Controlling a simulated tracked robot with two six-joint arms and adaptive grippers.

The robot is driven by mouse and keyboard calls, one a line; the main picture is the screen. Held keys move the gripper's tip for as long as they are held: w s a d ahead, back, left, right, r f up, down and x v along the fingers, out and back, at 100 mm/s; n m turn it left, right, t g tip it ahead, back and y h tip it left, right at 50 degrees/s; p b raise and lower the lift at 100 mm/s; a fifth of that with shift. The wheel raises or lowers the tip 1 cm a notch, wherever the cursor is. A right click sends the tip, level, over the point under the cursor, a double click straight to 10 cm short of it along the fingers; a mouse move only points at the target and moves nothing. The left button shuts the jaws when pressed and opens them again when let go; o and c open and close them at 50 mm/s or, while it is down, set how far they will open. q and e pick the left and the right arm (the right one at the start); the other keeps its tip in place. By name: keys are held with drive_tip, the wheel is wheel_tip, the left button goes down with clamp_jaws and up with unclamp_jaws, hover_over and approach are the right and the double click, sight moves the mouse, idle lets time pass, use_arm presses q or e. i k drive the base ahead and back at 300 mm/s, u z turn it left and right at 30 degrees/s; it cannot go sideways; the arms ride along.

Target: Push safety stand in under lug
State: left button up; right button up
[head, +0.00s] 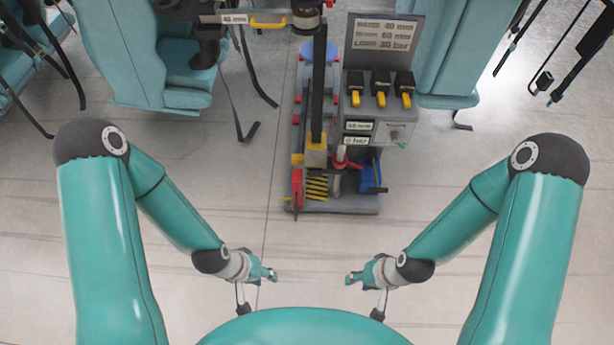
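A wheeled unit (357,207) stands on the floor in the upper middle of the head view. A tall black post (319,85) rises on it, with a yellow block (316,156) near its foot. Yellow-and-black stripes (316,187) mark the unit's front. I cannot tell for sure which part is the safety stand. The lug is not clearly identifiable; a dark assembly with a yellow bar (268,21) hangs at the top edge. My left gripper (267,274) and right gripper (352,278) are apart from the unit, nearer to me. Neither visibly holds anything; their finger opening is too small to judge.
A grey panel with a sign (384,38) and yellow-tipped levers (381,98) stands on the unit's right. Teal seats (150,55) flank it, with straps (243,105) hanging at the left. The floor between my grippers and the unit is clear.

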sight(297, 185)
drive_tip(key=u, duration=0.65)
drive_tip(key=i, duration=0.15)
drive_tip(key=z, duration=3.1)
drive_tip(key=k, duration=1.2)
drive_tip(key=u, duration=0.2)
drive_tip(key=i, duration=0.5)
drive_tip(key=u, duration=0.8)
drive_tip(key=i, duration=0.8)
drive_tip(key=u, duration=0.45)
